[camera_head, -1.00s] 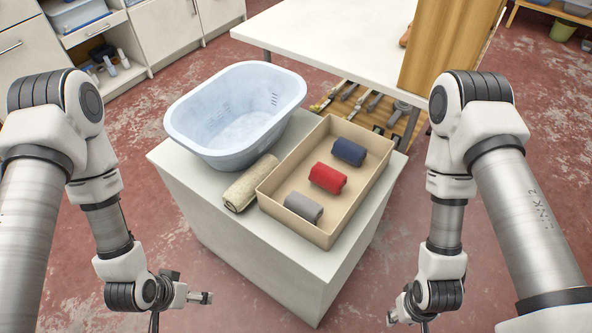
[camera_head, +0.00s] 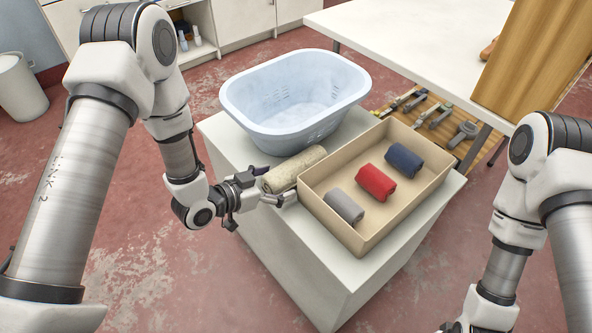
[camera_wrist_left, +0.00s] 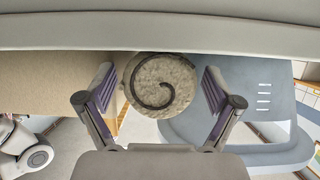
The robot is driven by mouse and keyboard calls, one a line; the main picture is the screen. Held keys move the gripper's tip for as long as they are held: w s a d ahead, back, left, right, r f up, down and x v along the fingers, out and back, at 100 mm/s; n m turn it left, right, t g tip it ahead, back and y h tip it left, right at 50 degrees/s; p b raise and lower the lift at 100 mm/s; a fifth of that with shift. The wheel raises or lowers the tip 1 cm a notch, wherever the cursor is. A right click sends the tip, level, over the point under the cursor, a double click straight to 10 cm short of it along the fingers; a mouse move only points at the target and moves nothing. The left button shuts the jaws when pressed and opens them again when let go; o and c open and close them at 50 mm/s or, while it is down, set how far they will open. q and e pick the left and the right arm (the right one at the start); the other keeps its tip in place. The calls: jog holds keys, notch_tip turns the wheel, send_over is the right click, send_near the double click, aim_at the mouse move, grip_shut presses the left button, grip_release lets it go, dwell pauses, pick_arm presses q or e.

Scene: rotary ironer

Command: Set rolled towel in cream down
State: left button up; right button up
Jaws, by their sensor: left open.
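The rolled cream towel (camera_head: 293,170) lies on the white cabinet top (camera_head: 345,270), between the blue tub and the beige tray. My left gripper (camera_head: 272,188) is at the near end of this towel, with its fingers around that end. In the left wrist view the towel's spiral end (camera_wrist_left: 160,82) sits between the two open fingers, with a narrow gap visible on each side. Of my right gripper only a sliver shows at the bottom edge of the head view, so its fingers are hidden.
The beige tray (camera_head: 327,220) holds a grey roll (camera_head: 344,206), a red roll (camera_head: 375,182) and a navy roll (camera_head: 404,160). The pale blue tub (camera_head: 290,125) stands behind the towel. A white table (camera_head: 420,40) is at the back right.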

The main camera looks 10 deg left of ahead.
aim_at(283, 170)
pick_arm(q)
jog(key=c, duration=1.4)
jog(key=shift+r, duration=0.35)
notch_tip(283, 170, up, 3)
jog(key=shift+s+a+r+p, duration=0.1)
jog(key=shift+s+p, duration=0.05)
jog(key=shift+p, duration=0.65)
jog(key=s+a+p, duration=0.1)
jog(key=s+a, duration=0.2)
jog(key=s, duration=0.1)
jog(key=s+a+p, duration=0.2)
jog(key=s+a, duration=0.2)
jog(key=s, duration=0.1)
jog(key=s+a+p, duration=0.1)
jog(key=s+a, duration=0.3)
jog(key=s, duration=0.1)
jog(key=shift+f+p, duration=0.2)
jog(key=shift+p, duration=0.1)
